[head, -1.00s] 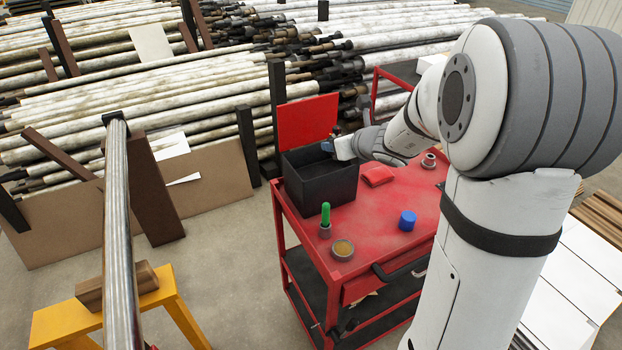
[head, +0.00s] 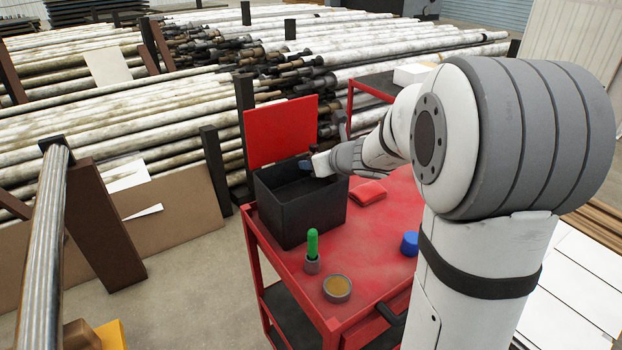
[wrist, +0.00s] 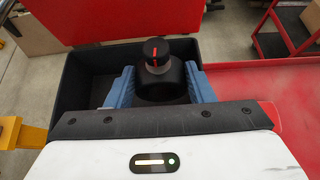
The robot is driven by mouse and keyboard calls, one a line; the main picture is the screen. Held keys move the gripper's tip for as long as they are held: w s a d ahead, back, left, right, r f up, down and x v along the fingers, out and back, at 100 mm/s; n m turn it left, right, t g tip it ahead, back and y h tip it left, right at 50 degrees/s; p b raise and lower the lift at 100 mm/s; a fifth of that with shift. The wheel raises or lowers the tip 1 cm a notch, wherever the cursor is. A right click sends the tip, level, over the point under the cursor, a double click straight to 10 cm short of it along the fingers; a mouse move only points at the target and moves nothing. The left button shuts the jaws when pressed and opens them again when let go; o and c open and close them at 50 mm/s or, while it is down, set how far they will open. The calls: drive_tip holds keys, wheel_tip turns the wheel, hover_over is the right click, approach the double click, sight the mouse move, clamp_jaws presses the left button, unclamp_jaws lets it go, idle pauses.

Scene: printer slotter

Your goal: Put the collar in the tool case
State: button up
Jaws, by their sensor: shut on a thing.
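The tool case (head: 318,222) is an open black box on the red cart, with its red lid (head: 281,130) raised at the back. My gripper (head: 308,164) is at the case's right side, around rim height. In the wrist view, the blue fingers of my gripper (wrist: 160,88) are shut on a dark stepped round piece with a red mark on its top, which I take for the collar (wrist: 162,84). It is over the right part of the case (wrist: 58,75). In the head view the collar is too small to make out clearly.
The red cart top (head: 385,215) carries a red pouch (head: 368,193), a green-handled tool in a grey holder (head: 312,250), a round tin (head: 337,289) and a blue cylinder (head: 409,243). Racks of pipes (head: 110,115) stand behind. A shiny pipe (head: 45,250) is at the left.

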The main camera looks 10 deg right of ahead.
wheel_tip(320, 180, down, 3)
drive_tip(key=shift+s+a+r+b, duration=0.15)
drive_tip(key=shift+b, duration=0.35)
drive_tip(key=shift+f, duration=0.2)
drive_tip(key=shift+f+b, duration=0.35)
drive_tip(key=shift+b, duration=0.1)
drive_tip(key=shift+f, duration=0.2)
